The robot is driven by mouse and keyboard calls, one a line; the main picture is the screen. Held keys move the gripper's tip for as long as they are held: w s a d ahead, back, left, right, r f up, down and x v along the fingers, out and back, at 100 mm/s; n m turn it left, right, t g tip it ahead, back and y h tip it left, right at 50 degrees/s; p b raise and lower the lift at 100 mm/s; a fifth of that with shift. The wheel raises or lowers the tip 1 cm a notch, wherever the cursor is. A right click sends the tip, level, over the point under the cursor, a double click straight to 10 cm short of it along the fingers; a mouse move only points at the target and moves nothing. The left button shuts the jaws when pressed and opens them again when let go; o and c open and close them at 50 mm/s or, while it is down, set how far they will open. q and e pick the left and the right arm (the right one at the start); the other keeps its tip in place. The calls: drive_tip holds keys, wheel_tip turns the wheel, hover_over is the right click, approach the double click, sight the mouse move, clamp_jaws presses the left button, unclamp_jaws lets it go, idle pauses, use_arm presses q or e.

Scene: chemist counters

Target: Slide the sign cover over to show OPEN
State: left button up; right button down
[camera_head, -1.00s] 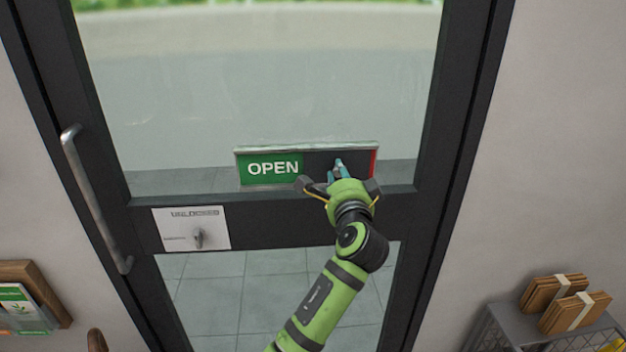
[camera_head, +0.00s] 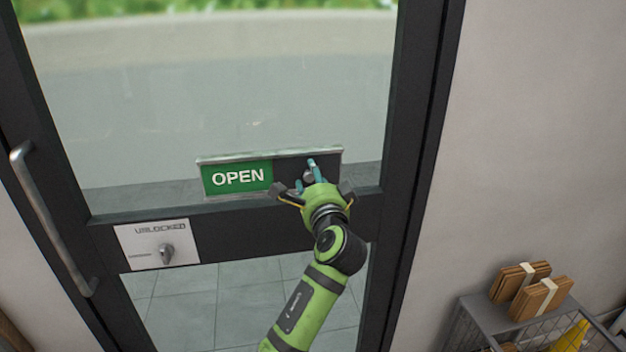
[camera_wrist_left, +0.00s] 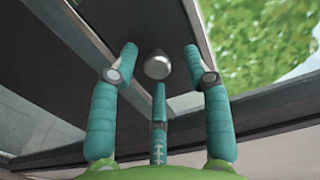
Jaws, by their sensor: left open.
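The sign (camera_head: 222,195) is fixed low on the door's glass in the head view. Its green OPEN panel (camera_head: 238,177) shows in full on the left. The dark sliding cover (camera_head: 328,160) lies over the right part, and no red shows beside it. My left gripper (camera_head: 311,175) is in front of the cover, its fingers open. In the left wrist view, its teal fingers stand around the cover's round metal knob (camera_wrist_left: 158,65), without a clear grip on it. The lower right of the cover is partly hidden by my gripper. My right gripper is not in view.
The dark-framed door has a long handle (camera_head: 50,218) on the left and a lock plate (camera_head: 140,247) reading UNLOCKED below the sign. A wire rack (camera_head: 470,325) with wrapped brown packs (camera_head: 520,280) stands at lower right. The wall beside the door is bare.

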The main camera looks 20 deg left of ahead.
use_arm(q)
drive_tip(key=v, duration=0.7)
drive_tip(key=shift+d, duration=0.2)
wheel_tip(320, 180, down, 23)
drive_tip(key=w+d+m+g+h, duration=0.1)
drive_tip(key=d+m+g+h, duration=0.15)
drive_tip(key=h, duration=0.25)
drive_tip(key=s+f+n+g+h, duration=0.15)
drive_tip(key=s+f, duration=0.35)
drive_tip(key=f, duration=0.7)
drive_tip(key=s+f+n+g+h, duration=0.1)
drive_tip(key=s+f+g, duration=0.35)
drive_tip(key=f, duration=0.75)
drive_tip(key=s+a+f+n+g+h, duration=0.1)
drive_tip(key=s+f+n, duration=0.1)
drive_tip(key=s+f, duration=0.7)
drive_tip(key=s+a+f+n+g+h, duration=0.1)
drive_tip(key=s+f+n+g, duration=0.1)
drive_tip(key=s+f, duration=0.75)
drive_tip(key=s+a+f+n+g, duration=0.1)
drive_tip(key=s+a+n, duration=0.1)
drive_tip(key=s, duration=1)
drive_tip(key=s+a+f+n+g, duration=0.2)
drive_tip(key=s+n, duration=0.1)
drive_tip(key=s, duration=0.9)
drive_tip(key=shift+s+a+f, duration=0.25)
